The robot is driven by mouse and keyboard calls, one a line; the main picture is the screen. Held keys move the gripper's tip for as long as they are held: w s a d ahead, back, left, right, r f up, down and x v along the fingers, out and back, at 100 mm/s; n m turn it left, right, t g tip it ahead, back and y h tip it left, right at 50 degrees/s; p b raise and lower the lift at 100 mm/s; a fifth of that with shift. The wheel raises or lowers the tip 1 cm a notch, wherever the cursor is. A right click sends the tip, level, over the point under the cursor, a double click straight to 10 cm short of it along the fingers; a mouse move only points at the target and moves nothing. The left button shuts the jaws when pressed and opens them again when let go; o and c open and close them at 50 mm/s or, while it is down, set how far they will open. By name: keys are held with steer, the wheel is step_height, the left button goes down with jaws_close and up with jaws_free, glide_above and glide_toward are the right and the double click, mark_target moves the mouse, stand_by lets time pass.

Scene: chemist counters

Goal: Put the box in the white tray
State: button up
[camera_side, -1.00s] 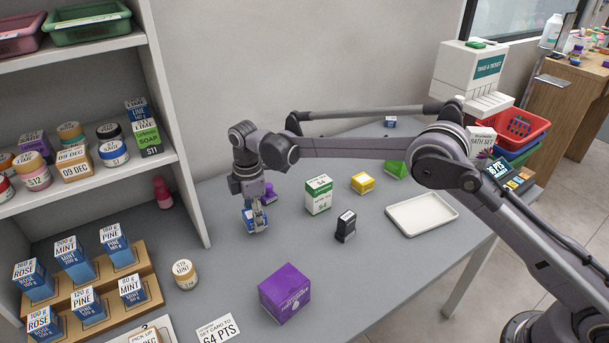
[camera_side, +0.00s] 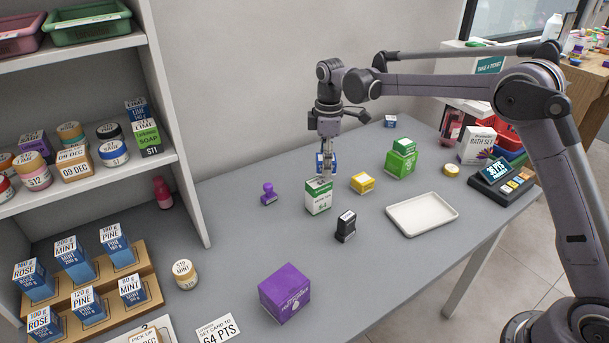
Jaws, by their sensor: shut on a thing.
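The white tray (camera_side: 422,213) lies empty on the grey counter to the right of my gripper, near the front edge.
A purple stamp (camera_side: 268,194) is left, green boxes (camera_side: 401,160) are behind the tray, and a purple box (camera_side: 285,293) is in front. A card terminal (camera_side: 502,182) stands right.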

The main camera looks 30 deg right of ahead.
steer(key=s+d+m, duration=0.3)
steer(key=s+d, duration=0.3)
steer(key=d, duration=0.6)
steer(key=s+d+m, duration=0.4)
steer(key=s+d, duration=0.3)
steer(key=s, duration=0.4)
steer(key=s+d+m, duration=0.5)
steer(key=s+d, duration=0.3)
steer(key=s, duration=0.2)
glide_above(421, 215)
step_height(421, 215, down, 8)
steer(key=shift+d+r, duration=0.1)
steer(key=shift+r, duration=0.15)
steer(key=shift+f, duration=2)
steer(key=shift+f, duration=0.1)
steer(key=o, duration=1.2)
steer(key=shift+c, duration=0.2)
